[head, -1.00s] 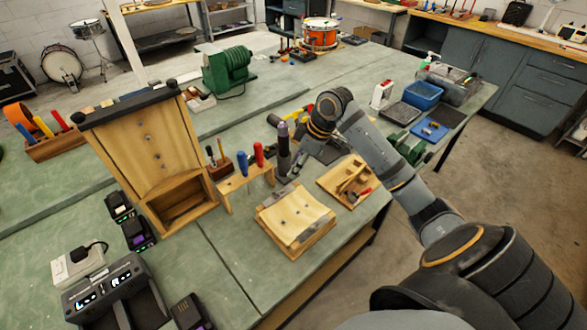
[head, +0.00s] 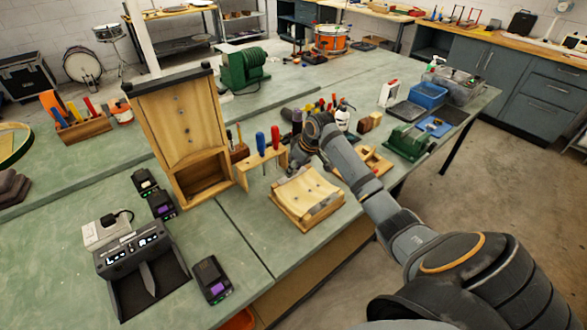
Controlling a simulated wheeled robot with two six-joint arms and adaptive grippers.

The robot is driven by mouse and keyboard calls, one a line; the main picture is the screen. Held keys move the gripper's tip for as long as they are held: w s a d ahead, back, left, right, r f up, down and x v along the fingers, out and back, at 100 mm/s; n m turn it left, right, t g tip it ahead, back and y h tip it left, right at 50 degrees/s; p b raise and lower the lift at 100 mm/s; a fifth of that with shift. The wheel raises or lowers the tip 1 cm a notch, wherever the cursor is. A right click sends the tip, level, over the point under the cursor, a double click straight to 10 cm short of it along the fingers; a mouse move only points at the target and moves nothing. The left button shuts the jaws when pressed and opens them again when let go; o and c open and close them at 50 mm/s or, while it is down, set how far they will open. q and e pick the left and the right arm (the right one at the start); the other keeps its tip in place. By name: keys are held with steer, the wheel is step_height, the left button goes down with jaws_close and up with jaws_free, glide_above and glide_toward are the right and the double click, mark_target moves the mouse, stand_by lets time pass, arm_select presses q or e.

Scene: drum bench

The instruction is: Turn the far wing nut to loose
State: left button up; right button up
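No wing nut can be made out clearly. A pale wooden block with a curved top (head: 305,196) lies on the green bench, with small dark fittings on it too small to identify. An upright wooden panel (head: 180,118) with small dark spots and an open box at its foot stands to its left. My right gripper (head: 297,163) is low, just behind the block's far edge, pointing down. Its fingers are small and partly merged with the dark background, so I cannot tell whether they are open or touch anything. My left gripper is out of view.
A small wooden rack with blue and red-handled screwdrivers (head: 261,142) stands close left of my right gripper. A wooden tray (head: 376,161) lies to the right, partly behind my arm. A green machine (head: 409,142) stands farther right. Black devices (head: 212,278) sit front left.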

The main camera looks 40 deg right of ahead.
steer(key=shift+w+f, duration=0.15)
steer(key=shift+f, duration=0.3)
steer(key=shift+d+f, duration=0.2)
steer(key=shift+f, duration=0.1)
steer(key=shift+w+f, duration=0.15)
steer(key=shift+w, duration=0.05)
steer(key=shift+a, duration=0.1)
steer(key=c, duration=0.3)
jaws_close()
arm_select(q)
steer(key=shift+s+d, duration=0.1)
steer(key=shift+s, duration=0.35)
arm_select(e)
steer(key=shift+w+r, duration=0.1)
steer(key=shift+r, duration=0.1)
steer(key=shift+o, duration=1.5)
jaws_free()
